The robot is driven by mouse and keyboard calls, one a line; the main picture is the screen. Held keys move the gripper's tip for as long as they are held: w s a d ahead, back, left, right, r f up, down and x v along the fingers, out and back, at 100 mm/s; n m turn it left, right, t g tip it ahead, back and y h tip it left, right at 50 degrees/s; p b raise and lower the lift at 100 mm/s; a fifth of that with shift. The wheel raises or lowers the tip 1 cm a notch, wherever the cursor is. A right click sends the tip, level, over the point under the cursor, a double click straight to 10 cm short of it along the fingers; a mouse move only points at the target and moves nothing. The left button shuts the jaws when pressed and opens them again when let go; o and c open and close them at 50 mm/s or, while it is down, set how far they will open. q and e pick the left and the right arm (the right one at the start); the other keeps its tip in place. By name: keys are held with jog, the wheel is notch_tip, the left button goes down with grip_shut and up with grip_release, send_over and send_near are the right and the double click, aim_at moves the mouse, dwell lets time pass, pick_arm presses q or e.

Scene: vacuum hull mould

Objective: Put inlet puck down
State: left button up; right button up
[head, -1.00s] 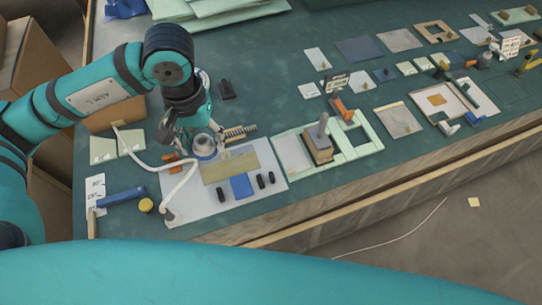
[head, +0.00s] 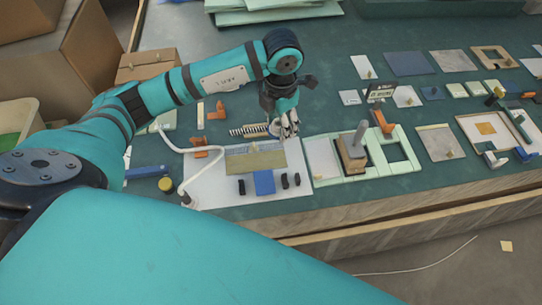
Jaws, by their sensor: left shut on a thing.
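My left gripper (head: 284,130) reaches in from the left and points down at the far right corner of the white sheet (head: 210,185). It is shut on the inlet puck (head: 274,128), a small pale grey-blue round piece that is mostly hidden by the fingers. The puck is at or just above the bench, and I cannot tell whether it touches. My right gripper is not in view.
A dark spring (head: 249,130) lies just left of the gripper. A white hose (head: 180,149) curves over the sheet's left side. A green frame (head: 375,160) with a grey-handled block (head: 352,155) stands to the right. Open green bench (head: 350,45) lies behind.

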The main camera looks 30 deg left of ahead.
pick_arm(q)
notch_tip(320, 180, down, 6)
jog(key=w+a+n+b, duration=0.2)
jog(key=n, duration=1.9)
send_near(271, 159)
notch_tip(271, 159, down, 3)
jog(key=shift+f+b, duration=0.1)
jog(key=shift+b, duration=0.25)
jog(key=shift+f, duration=1.8)
jog(key=shift+f, duration=0.1)
jog(key=o, duration=1.3)
jog(key=shift+o, duration=0.2)
